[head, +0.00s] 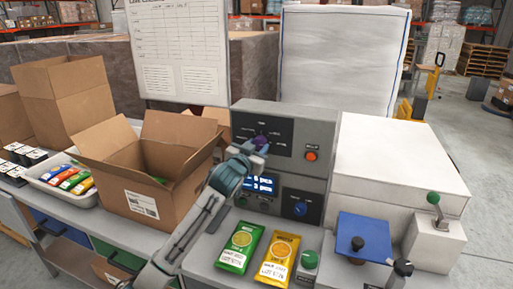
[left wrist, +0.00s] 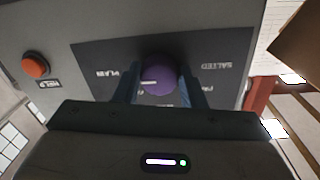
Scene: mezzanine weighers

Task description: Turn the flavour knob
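The flavour knob (head: 261,141) is purple and sits on the dark upper panel of the grey machine. In the left wrist view the knob (left wrist: 160,76) shows a white pointer mark on its left side, toward the word PLAIN; SALTED is printed on the other side, and a further label is partly hidden. The lettering there appears upside down. My left gripper (head: 254,150) is at the panel, its two dark fingers (left wrist: 159,84) on either side of the knob, seemingly closed against it. My right gripper is not in view.
An orange button (head: 311,156) is right of the knob, with a lit display (head: 262,184) and blue knob (head: 300,208) below. Green (head: 240,247) and yellow (head: 278,258) packets lie in front. An open carton (head: 146,207) stands left; a blue plate (head: 364,236) is right.

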